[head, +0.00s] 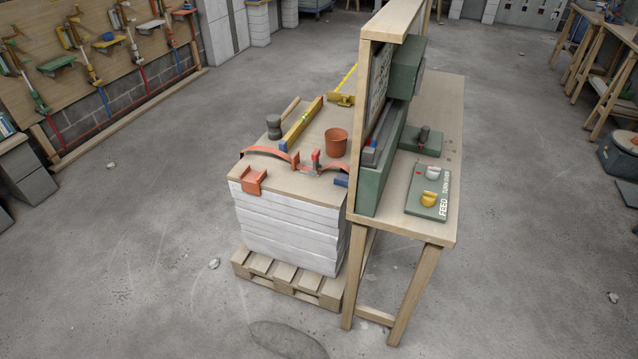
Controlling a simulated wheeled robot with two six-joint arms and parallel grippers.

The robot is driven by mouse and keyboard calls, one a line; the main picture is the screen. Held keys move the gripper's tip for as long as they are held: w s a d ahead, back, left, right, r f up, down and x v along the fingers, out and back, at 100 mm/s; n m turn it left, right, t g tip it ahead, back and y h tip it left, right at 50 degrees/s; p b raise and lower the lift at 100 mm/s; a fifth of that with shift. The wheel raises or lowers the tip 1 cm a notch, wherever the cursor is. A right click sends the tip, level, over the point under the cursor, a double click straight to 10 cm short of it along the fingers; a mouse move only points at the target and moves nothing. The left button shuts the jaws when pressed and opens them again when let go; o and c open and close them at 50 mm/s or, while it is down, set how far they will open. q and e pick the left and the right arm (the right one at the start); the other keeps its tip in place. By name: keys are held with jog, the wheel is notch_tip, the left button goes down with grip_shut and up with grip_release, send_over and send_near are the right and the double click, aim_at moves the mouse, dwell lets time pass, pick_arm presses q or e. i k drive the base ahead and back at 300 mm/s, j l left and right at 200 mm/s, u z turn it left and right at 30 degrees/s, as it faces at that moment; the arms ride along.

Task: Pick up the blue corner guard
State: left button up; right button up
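A small blue piece (341,181), which may be the blue corner guard, sits at the front right edge of the board-topped stack (290,232). It is partly hidden by the green panel of the workbench beside it, so its full shape cannot be told. An orange angled bracket (253,181), like a corner guard, hangs over the front left edge of the same stack. Neither of my grippers is in view.
On the stack top are a yellow level (301,124), a brown cup (336,142), a dark spool-shaped piece (274,127) and orange strap parts (266,152). A wooden workbench (447,225) with a tall frame stands close on the right. Open concrete floor lies left and in front.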

aim_at(346, 182)
jog(key=i+l+u, duration=0.1)
jog(key=l+u, duration=0.55)
jog(key=u, duration=0.15)
jog(key=l+u, duration=0.4)
jog(key=k+l, duration=0.1)
jog(key=l, duration=1.75)
jog(key=k+l, duration=0.1)
jog(key=l, duration=1.75)
